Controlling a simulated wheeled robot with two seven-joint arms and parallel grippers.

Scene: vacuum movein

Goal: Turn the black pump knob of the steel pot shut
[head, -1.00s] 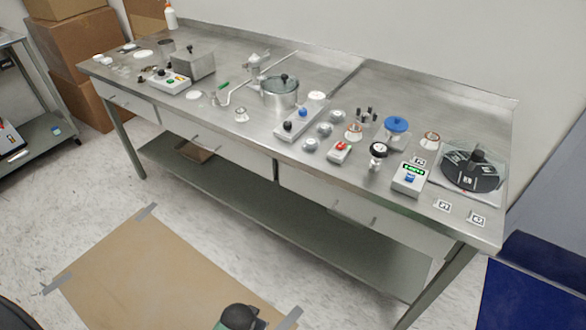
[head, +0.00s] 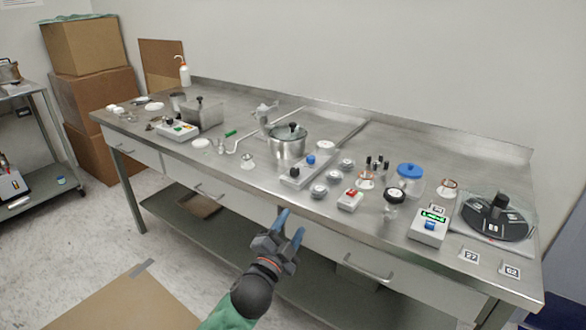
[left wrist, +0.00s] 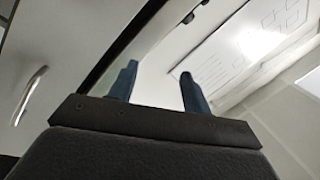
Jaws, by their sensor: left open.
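The steel pot (head: 287,148) with a dark-knobbed lid stands mid-bench in the head view. In front of it is a pale block bearing a black knob (head: 295,172) and a blue knob (head: 311,160). Which way the black knob is turned is too small to tell. My left gripper (head: 290,228) is open and empty in front of the bench's front edge, below and apart from the knobs. In the left wrist view its two blue fingers (left wrist: 158,78) stand apart with nothing between them; no pot or knob shows there. My right gripper is not in view.
Several small round fittings and a red-switched box (head: 350,200) crowd the steel bench (head: 420,160) right of the block. A blue-lidded jar (head: 410,178) and a green-display box (head: 429,227) stand farther right. A drawer handle (head: 368,268) juts from the front.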

